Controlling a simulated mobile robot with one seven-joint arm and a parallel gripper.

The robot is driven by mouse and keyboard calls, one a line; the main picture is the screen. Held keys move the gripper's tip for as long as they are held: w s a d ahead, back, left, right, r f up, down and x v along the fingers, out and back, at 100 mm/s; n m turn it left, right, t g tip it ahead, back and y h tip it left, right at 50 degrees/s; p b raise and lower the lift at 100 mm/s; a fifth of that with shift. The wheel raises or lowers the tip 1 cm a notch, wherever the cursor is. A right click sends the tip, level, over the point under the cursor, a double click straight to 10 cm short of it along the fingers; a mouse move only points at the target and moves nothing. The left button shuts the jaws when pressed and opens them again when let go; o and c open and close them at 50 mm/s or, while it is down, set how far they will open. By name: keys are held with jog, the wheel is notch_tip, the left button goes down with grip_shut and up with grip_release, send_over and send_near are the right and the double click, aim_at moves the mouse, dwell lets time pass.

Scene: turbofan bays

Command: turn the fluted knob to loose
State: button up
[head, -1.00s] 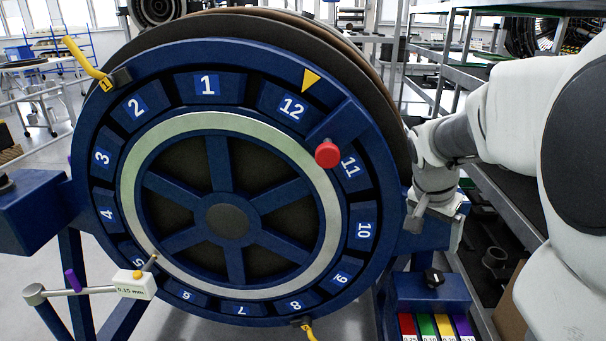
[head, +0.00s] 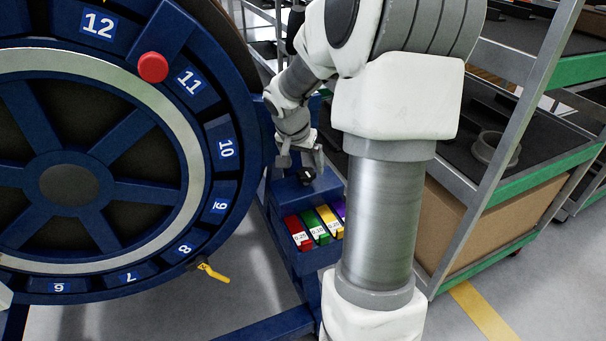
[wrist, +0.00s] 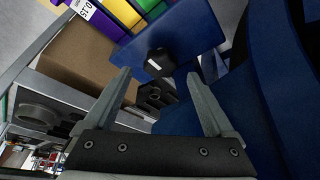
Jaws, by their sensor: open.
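A small black knob with a white mark (head: 307,175) sits on top of the blue box beside the big numbered wheel. It looks like the fluted knob, though its flutes are too small to make out in the head view. In the wrist view the knob (wrist: 160,63) shows a faceted edge and lies just beyond the fingertips, between their lines. My gripper (head: 301,160) is open above the knob, with a finger to each side in the picture. In the wrist view my gripper (wrist: 159,75) holds nothing, and no contact with the knob shows.
Red, green, yellow and purple labelled slots (head: 316,226) line the box's front. The blue wheel (head: 222,150) with a red knob (head: 153,67) stands close on the left. A shelf rack (head: 530,175) with a cardboard box (head: 475,225) stands right.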

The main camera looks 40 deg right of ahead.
aim_at(306, 172)
jog(key=shift+b+x, duration=0.35)
jog(key=shift+x, duration=1.35)
jog(key=c, duration=1.4)
jog(key=shift+o, duration=0.2)
jog(key=shift+r, duration=0.1)
